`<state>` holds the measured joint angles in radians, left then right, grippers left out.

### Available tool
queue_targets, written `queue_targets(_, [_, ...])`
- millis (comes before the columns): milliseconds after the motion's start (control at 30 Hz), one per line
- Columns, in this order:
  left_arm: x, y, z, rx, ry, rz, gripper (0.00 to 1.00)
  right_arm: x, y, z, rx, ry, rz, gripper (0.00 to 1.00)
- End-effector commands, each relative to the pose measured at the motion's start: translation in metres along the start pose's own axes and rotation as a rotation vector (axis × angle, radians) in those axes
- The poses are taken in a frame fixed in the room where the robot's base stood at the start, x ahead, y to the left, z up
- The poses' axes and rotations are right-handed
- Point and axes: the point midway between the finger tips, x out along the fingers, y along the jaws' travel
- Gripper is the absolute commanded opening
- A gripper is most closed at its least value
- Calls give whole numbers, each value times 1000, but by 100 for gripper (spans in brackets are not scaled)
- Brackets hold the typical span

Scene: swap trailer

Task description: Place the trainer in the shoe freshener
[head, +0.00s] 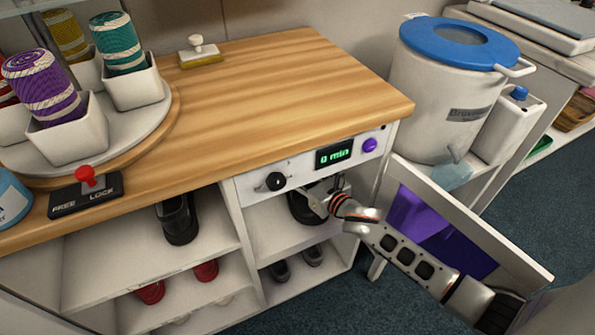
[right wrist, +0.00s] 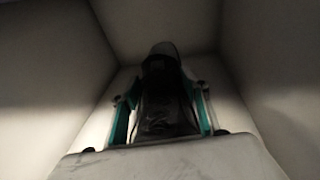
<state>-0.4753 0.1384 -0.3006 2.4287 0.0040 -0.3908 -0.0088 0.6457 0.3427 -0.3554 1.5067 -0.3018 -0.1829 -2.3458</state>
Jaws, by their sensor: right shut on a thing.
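The shoe freshener (head: 305,165) is built into the counter's right end, with a dark knob, a "0 min" display and a purple button on its front. Its door (head: 470,220) stands open to the right, with purple on its inner face. My right gripper (head: 316,196) reaches into the compartment. It is shut on a dark trainer (head: 300,210), partly hidden by the gripper. In the right wrist view the trainer (right wrist: 165,85) lies between teal-edged fingers, with pale compartment walls around it. I cannot tell whether its sole touches the floor. My left gripper is not in view.
Another black shoe (head: 178,218) stands on the left shelf. Red shoes (head: 205,270) and dark shoes (head: 312,255) sit lower. Yarn spools in white cups stand on a turntable (head: 165,115) beside a red-knobbed lock (head: 87,180). A blue-lidded drum (head: 445,100) stands behind the open door.

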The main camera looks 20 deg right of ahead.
Motion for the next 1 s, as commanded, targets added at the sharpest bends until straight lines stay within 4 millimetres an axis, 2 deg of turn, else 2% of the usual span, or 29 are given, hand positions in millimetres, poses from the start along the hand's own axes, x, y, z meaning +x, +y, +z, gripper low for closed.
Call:
queue_targets(200, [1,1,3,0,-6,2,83,0,-1,0,-3,-2,-1,0])
queue_targets(233, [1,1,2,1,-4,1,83,0,-1,-1,-3,0,-1,50])
queue_targets(300, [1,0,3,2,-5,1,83,0,-1,0,-3,-1,-1,64])
queue_targets(733, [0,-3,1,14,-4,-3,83,-3,-1,3,-2,-3,-1,64])
queue_targets(867, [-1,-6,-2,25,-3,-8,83,-17,-1,5,-2,-5,-1,64])
queue_targets(1000, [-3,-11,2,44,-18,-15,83,-42,0,6,-3,-6,0,64])
